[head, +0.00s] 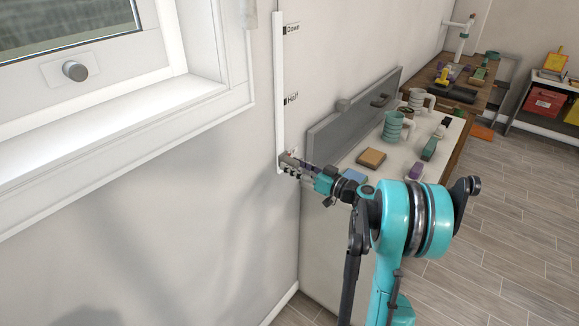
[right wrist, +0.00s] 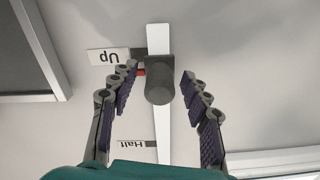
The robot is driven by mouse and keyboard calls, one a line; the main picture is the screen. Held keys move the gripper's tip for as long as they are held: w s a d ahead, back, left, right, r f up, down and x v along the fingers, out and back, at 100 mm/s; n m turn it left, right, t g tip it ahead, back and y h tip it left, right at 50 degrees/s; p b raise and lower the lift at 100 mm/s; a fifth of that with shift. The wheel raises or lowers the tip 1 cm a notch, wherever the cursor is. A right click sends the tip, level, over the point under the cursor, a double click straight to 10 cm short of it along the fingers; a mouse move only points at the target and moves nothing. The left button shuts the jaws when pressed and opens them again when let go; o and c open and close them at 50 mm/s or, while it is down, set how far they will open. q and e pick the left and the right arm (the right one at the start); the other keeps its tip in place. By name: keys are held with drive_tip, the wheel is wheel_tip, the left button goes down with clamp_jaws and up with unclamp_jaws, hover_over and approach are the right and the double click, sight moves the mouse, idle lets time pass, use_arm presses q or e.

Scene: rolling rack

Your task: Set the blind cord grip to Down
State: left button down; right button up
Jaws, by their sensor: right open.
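A white vertical track (head: 279,90) is fixed to the wall right of the window. Its Down label (head: 292,29) is at the top and its Half label (head: 291,99) is midway. The Up label (right wrist: 108,56) shows in the right wrist view. The dark cylindrical cord grip (right wrist: 159,85) sits on the track beside Up, with a small red mark at its side. My right gripper (right wrist: 158,74) is open, one finger on each side of the grip, with gaps visible. In the head view my right gripper (head: 290,164) is at the track's lower end, largely hiding the grip. My left gripper is out of view.
A window with a projecting sill (head: 120,112) is left of the track. Right of it stands a white counter with a grey panel (head: 350,118), mugs (head: 394,127) and small blocks. The wall along the track above my gripper is clear.

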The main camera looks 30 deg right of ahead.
sight(279, 33)
drive_tip(key=shift+x, duration=0.75)
clamp_jaws()
wheel_tip(279, 33, up, 38)
drive_tip(key=p, duration=2.3)
drive_tip(key=shift+p, duration=0.3)
drive_tip(key=shift+r, duration=0.35)
drive_tip(key=shift+d, duration=0.1)
unclamp_jaws()
